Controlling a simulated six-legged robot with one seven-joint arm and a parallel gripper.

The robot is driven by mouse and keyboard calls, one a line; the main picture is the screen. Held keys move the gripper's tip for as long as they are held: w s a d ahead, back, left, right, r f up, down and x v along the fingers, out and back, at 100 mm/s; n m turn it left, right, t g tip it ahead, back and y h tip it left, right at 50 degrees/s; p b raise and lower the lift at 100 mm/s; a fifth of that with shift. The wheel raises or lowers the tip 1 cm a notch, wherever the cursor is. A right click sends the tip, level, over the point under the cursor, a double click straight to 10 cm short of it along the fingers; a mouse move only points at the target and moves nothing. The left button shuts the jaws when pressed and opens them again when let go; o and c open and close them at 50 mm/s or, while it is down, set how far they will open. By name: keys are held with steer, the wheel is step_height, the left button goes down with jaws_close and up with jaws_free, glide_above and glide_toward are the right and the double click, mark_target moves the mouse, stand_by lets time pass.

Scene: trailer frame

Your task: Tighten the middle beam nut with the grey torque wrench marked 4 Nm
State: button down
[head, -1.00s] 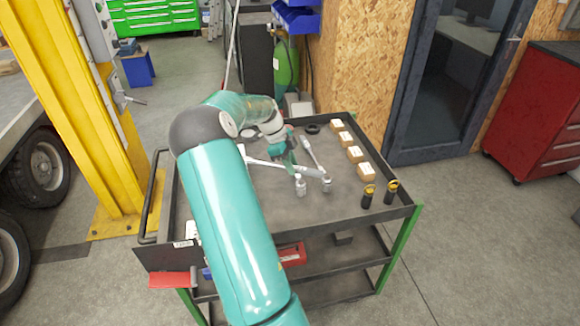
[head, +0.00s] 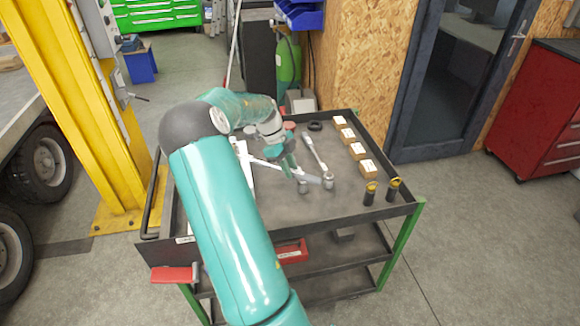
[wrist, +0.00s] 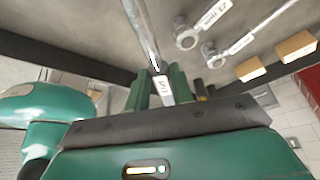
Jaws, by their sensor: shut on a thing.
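My gripper (head: 287,164) is over the trolley top, with its fingers shut on a grey wrench. In the wrist view the held wrench (wrist: 145,35) runs up from between the green fingers (wrist: 160,88). It has a white label whose marking I cannot read surely. Two other grey wrenches (wrist: 187,37) (wrist: 214,57) with ring heads and white labels lie on the trolley top. One of these wrenches (head: 315,155) shows clearly in the head view. My arm hides part of the tools. I see no beam and no beam nut.
The dark trolley (head: 350,205) has a raised rim. Several small cardboard boxes (head: 357,151) line its right side. Two black and yellow items (head: 371,193) (head: 392,189) stand at its front right corner. A yellow post (head: 85,110) and a wheeled vehicle (head: 45,163) are at left.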

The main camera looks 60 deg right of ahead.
steer(key=shift+w+a+m+y, duration=0.1)
steer(key=shift+a+m+y, duration=0.3)
steer(key=shift+a+m, duration=0.85)
steer(key=shift+a+n, duration=0.35)
steer(key=shift+w+a+m+y, duration=0.2)
steer(key=shift+a+m, duration=0.2)
steer(key=shift+a, duration=0.4)
steer(key=shift+w+a+m+y, duration=0.2)
steer(key=shift+a+m, duration=0.2)
steer(key=shift+a, duration=0.4)
steer(key=a+m, duration=0.1)
steer(key=w+a, duration=0.1)
steer(key=a, duration=0.1)
steer(key=shift+m+y, duration=0.3)
steer(key=shift+m, duration=0.1)
steer(key=shift+a, duration=0.1)
steer(key=shift+w+a+m+t+y, duration=0.2)
steer(key=shift+w+a+m, duration=0.25)
steer(key=shift+a, duration=0.25)
steer(key=shift+w+a+m+t+y, duration=0.1)
steer(key=shift+w+a+m+t, duration=0.1)
steer(key=shift+w+a+m, duration=0.35)
steer(key=shift+s+a, duration=0.1)
steer(key=shift+a, duration=0.15)
